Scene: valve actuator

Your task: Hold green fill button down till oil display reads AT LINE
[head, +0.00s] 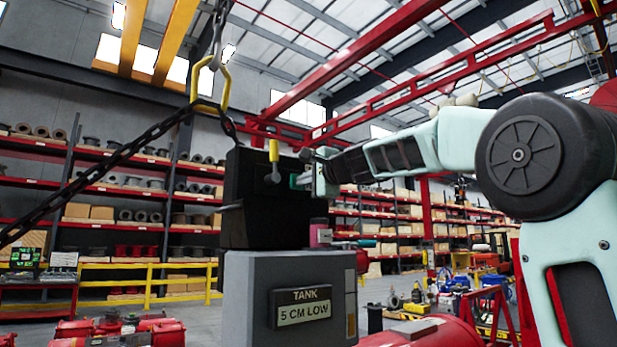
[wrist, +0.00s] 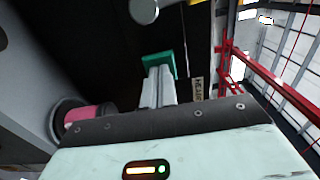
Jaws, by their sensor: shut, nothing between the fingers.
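The green fill button (wrist: 176,62) is a green square on the dark face of the black housing (head: 255,215). My gripper (wrist: 158,72) is shut and empty, with its fingertips in front of the button, covering part of it. They look to be at or very near its surface; I cannot tell whether it is pressed in. In the head view my gripper (head: 303,181) is at the housing's right side, and the button is mostly hidden there. The oil display (head: 303,307), headed TANK on the grey pedestal, reads 5 CM LOW.
A yellow-handled lever (head: 273,151) stands close left of my gripper. A pink-red cylinder (head: 320,236) sits below it, also in the wrist view (wrist: 80,113). A chain and yellow hook (head: 224,90) hang above the housing. Red machinery (head: 420,332) lies low at right.

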